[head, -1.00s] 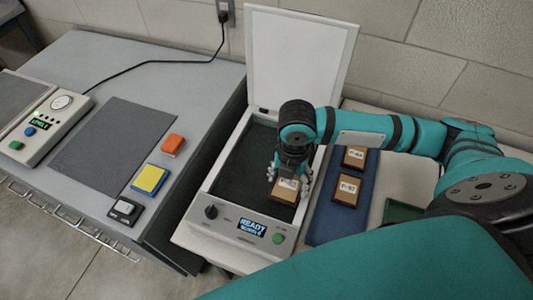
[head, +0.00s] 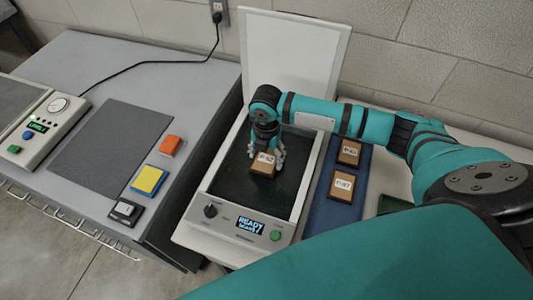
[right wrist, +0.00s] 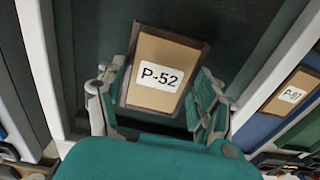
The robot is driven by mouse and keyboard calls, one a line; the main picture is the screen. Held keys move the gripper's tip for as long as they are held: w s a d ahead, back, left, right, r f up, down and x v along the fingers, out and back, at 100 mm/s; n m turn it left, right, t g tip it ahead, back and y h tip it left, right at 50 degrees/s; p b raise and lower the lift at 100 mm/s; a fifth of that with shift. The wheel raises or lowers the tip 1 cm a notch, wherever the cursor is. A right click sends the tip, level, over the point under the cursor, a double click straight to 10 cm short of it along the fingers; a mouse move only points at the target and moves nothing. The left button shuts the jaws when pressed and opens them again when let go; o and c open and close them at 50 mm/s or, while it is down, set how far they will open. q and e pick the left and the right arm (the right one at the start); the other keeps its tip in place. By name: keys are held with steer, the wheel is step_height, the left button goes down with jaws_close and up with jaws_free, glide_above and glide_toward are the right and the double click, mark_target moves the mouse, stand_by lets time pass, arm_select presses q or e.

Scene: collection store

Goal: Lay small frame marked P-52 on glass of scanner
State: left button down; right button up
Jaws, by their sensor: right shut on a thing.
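I cannot tell whether the frame touches the glass. The scanner (head: 212,227) has its white lid (head: 290,65) standing open and a display reading READY. My left gripper is not in view.
Two similar frames, one marked P-97 (head: 342,184) and another behind it (head: 349,153), lie on a blue mat (head: 330,215) right of the scanner. On the grey table at left are a dark mat (head: 110,145), a control box (head: 45,132) and small coloured blocks.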

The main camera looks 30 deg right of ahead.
mark_target(266, 158)
steer(key=o, duration=1.2)
steer(key=shift+f, duration=0.1)
step_height(266, 158, up, 12)
steer(key=shift+r+b, duration=0.15)
steer(key=shift+b, duration=0.45)
